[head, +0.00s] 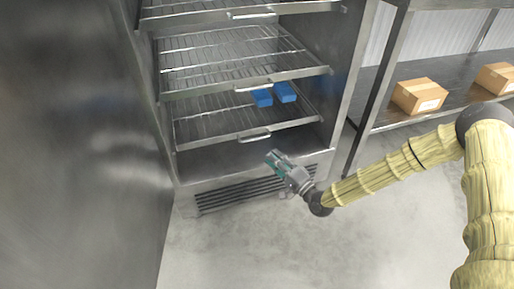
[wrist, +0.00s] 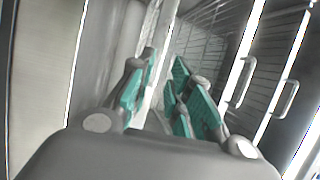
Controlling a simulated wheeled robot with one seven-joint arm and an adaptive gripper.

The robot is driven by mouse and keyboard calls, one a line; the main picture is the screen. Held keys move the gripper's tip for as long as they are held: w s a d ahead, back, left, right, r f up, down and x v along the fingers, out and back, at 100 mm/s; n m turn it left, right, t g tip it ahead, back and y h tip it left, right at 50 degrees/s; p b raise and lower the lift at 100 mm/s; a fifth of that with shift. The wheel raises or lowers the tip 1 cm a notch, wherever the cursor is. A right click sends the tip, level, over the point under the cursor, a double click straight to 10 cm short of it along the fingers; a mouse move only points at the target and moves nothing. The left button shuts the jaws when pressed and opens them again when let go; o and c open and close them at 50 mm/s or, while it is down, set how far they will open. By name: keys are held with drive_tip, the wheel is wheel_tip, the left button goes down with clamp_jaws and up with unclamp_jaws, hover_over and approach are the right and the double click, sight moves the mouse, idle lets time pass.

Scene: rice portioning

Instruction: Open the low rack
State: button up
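The low rack (head: 215,140) is a wire shelf in the steel cabinet, with a pale front bar and a handle (head: 254,136). It looks level with the cabinet front, not pulled out. My gripper (head: 274,160) is just below and right of that handle, apart from it, in front of the cabinet's lower edge. In the wrist view, my gripper (wrist: 158,88) has its green-padded fingers spread with nothing held between them. There the low rack's handle (wrist: 240,82) appears right of the fingers.
A middle rack (head: 200,92) and an upper rack (head: 190,15) sit above. Blue blocks (head: 262,98) appear to lie on the low rack. A steel panel (head: 70,140) stands left. Boxes (head: 418,96) sit on shelving at right. The floor (head: 250,245) in front is clear.

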sight(257, 139)
drive_tip(key=b+x, duration=0.1)
drive_tip(key=x, duration=0.4)
drive_tip(key=b+x, duration=0.2)
drive_tip(key=x, duration=0.4)
drive_tip(key=shift+w+d+r+b, duration=0.2)
drive_tip(key=shift+d+b, duration=0.05)
drive_tip(key=shift+b, duration=0.05)
clamp_jaws()
